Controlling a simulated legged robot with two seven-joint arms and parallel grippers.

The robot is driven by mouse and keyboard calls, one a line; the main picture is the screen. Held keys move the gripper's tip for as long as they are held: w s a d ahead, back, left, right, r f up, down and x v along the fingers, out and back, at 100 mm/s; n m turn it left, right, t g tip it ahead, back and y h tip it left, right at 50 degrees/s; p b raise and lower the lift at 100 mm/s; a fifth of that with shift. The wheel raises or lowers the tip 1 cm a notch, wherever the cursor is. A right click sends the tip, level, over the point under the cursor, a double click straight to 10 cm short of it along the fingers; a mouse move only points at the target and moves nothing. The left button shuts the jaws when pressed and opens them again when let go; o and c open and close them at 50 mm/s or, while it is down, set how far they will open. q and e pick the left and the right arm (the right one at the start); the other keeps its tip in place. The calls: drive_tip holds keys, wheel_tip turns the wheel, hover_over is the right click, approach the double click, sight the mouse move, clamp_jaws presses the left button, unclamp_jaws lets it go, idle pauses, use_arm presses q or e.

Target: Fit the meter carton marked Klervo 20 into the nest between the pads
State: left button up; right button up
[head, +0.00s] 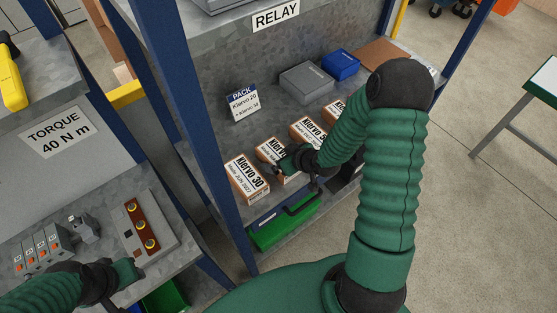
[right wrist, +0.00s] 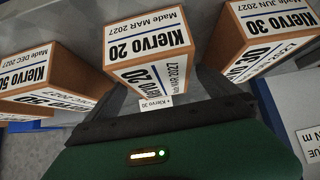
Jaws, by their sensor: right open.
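The Klervo 20 carton (right wrist: 145,48), brown with white labels, stands in the middle of the right wrist view. In the head view the same carton (head: 268,149) is partly hidden by my right gripper (head: 283,165). My right gripper is open, its grey fingers (right wrist: 168,88) spread at the near end of this carton; I cannot tell whether they touch it. A Klervo 30 carton (head: 246,180) stands beside it, also seen in the right wrist view (right wrist: 268,38). My left gripper (head: 130,272) is at the left bench; its jaws are unclear. I cannot make out the nest or pads.
A Klervo 50 carton (right wrist: 45,78) stands on the other side. A PACK sign (head: 242,103) reads Klervo 20 + Klervo 30. Grey (head: 306,82) and blue (head: 341,64) boxes sit farther back. A blue post (head: 190,110) borders the shelf; a green case (head: 284,222) lies below.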

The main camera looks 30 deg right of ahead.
drive_tip(key=shift+x, duration=1.05)
drive_tip(key=shift+d, duration=0.2)
drive_tip(key=c, duration=0.7)
drive_tip(key=shift+a+r, duration=0.1)
drive_tip(key=c, duration=1.3)
